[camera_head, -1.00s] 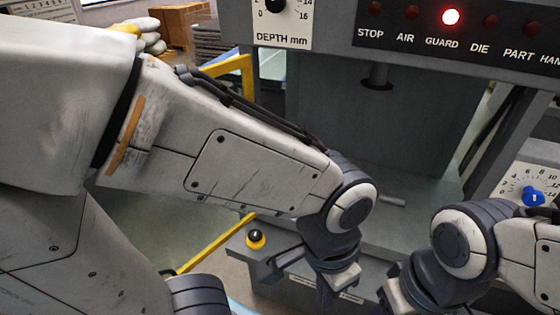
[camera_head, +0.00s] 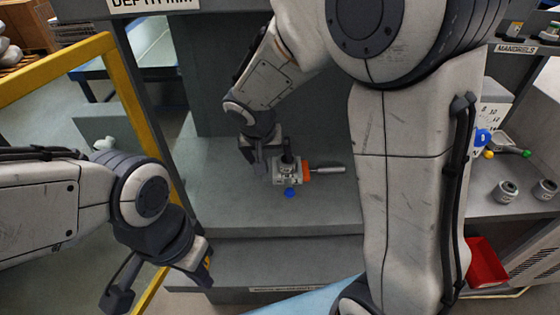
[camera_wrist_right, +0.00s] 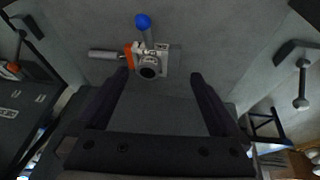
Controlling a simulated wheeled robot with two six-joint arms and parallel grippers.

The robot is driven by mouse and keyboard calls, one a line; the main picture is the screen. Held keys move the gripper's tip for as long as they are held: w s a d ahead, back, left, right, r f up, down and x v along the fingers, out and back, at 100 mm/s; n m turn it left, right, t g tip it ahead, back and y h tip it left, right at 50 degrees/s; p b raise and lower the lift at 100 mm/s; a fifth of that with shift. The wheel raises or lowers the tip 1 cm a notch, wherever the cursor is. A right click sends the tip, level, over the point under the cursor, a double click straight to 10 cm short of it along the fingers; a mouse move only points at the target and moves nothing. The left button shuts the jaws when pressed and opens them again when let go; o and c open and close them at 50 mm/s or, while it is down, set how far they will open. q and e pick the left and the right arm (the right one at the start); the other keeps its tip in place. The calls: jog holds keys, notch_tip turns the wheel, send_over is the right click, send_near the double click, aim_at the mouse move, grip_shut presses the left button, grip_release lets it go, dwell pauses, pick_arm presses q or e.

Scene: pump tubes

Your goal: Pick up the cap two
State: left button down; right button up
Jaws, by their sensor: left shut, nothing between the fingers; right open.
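Nothing in view is clearly marked as cap two. A grey metal piece (camera_head: 287,174) with an orange ring (camera_head: 306,173) and a silver rod (camera_head: 330,169) lies on the grey press bed. A blue knob (camera_head: 290,193) sits at its near side. My right gripper (camera_head: 260,158) is open just left of this piece in the head view. In the right wrist view the piece (camera_wrist_right: 150,70) appears ahead of the two open fingers, apart from them. My left gripper (camera_head: 158,283) is shut and empty at the lower left, away from the bed.
A red bin (camera_head: 486,262) is below. A yellow frame (camera_head: 134,105) rises at the left. The front of the press bed (camera_head: 270,214) is clear.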

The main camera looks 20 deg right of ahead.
aim_at(285, 165)
jog(key=w+d+f+m, duration=0.1)
jog(key=w+d+f, duration=0.1)
jog(key=w, duration=0.1)
jog(key=w+d+f+m, duration=0.1)
jog(key=w+d+f, duration=0.2)
jog(key=w+d+f+m+h+b, duration=0.1)
jog(key=w+d+f, duration=0.1)
jog(key=w+f, duration=0.1)
jog(key=shift+w+d+f+m+t, duration=0.1)
jog(key=shift+d+f+m+t, duration=0.1)
jog(key=shift+m+t, duration=0.2)
jog(key=shift+a+p+x, duration=0.15)
jog(key=shift+p+x, duration=0.15)
jog(key=shift+x, duration=1.2)
jog(key=shift+a+p+x, duration=0.1)
jog(key=shift+p+x, duration=0.15)
jog(key=shift+x, duration=1.3)
jog(key=shift+f, duration=0.1)
jog(key=c, duration=1.5)
grip_shut()
